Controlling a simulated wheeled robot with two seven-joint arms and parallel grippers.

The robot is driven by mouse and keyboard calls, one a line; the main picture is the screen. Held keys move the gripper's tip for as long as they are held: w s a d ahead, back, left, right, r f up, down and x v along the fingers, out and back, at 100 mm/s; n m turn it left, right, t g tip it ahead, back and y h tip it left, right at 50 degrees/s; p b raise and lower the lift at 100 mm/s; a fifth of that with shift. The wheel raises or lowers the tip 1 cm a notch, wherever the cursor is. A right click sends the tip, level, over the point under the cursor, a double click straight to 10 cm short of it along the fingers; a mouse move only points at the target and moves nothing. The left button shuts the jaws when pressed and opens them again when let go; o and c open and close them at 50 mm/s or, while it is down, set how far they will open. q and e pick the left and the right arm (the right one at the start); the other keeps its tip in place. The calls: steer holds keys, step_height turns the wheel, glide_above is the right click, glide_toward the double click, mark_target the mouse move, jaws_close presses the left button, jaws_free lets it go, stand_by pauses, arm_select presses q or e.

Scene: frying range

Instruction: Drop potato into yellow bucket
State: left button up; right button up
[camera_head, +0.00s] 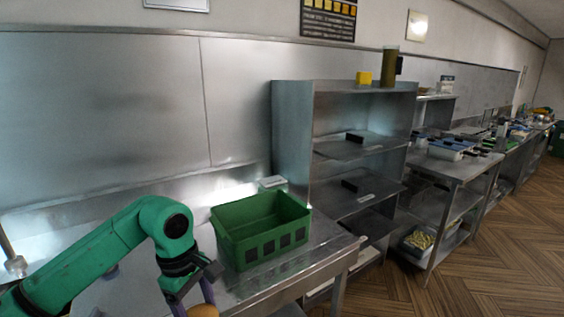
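My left gripper (192,283) hangs from the green arm at the bottom edge of the head view, just left of and in front of a green crate (262,254). No yellow bucket can be made out. My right gripper is not in view.
The crate stands on a steel counter (330,247) near its right end. Further counters run to the back right. The wooden floor (480,270) at right is clear.

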arm_select(q)
steer(key=s+f+m, duration=0.3)
steer(key=f+m, duration=0.3)
steer(key=m, duration=0.1)
steer(key=s+f+m+y, duration=0.1)
steer(key=s+f+m, duration=0.3)
steer(key=f+m, duration=0.2)
steer(key=shift+a+f+m+g, duration=0.3)
steer(key=shift+f+m+g, duration=0.1)
steer(key=shift+f, duration=0.3)
